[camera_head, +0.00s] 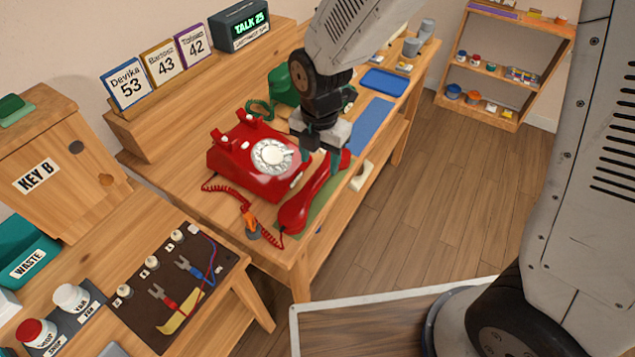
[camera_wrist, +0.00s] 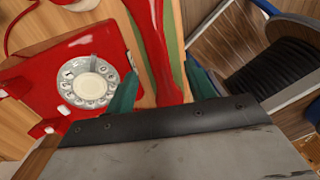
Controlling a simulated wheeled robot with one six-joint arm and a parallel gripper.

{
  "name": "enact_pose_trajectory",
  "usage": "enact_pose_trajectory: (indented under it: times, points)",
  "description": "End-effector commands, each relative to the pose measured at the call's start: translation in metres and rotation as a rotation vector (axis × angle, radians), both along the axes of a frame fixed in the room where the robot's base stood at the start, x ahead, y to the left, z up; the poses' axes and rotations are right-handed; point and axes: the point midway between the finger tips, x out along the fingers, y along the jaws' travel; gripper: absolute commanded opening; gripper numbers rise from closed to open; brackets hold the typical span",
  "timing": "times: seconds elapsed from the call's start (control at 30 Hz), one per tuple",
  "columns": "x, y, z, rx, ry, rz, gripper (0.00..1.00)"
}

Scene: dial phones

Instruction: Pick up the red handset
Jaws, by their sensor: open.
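The red handset (camera_head: 318,192) lies off its cradle on a green mat (camera_head: 325,205), beside the red dial phone (camera_head: 235,160) on the wooden desk. A coiled red cord (camera_head: 235,198) runs near the desk's front. My gripper (camera_head: 322,155) is above the handset's far part. In the wrist view the handset (camera_wrist: 158,50) runs between the two green fingertips of my gripper (camera_wrist: 160,90), which are apart, one on each side. The handset's nearer part in that view is hidden behind the gripper body. I cannot tell whether the fingers touch it.
A green phone (camera_head: 283,86) stands behind the red one, with blue mats (camera_head: 370,125) to its right. Number cards (camera_head: 165,68) line the back shelf. A side table holds a dark tool mat (camera_head: 165,295). Open floor (camera_head: 440,200) lies right of the desk.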

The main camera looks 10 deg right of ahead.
Motion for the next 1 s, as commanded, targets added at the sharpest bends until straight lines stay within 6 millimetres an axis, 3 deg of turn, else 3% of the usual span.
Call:
enact_pose_trajectory:
  times: [0.5,0.8,1.0]
  points:
    - [-0.003,0.005,-0.066,-0.002,0.004,-0.004,0.55]
    - [-0.003,0.006,-0.071,-0.002,0.003,-0.004,0.55]
    - [-0.002,0.006,-0.071,-0.002,0.003,-0.004,0.00]
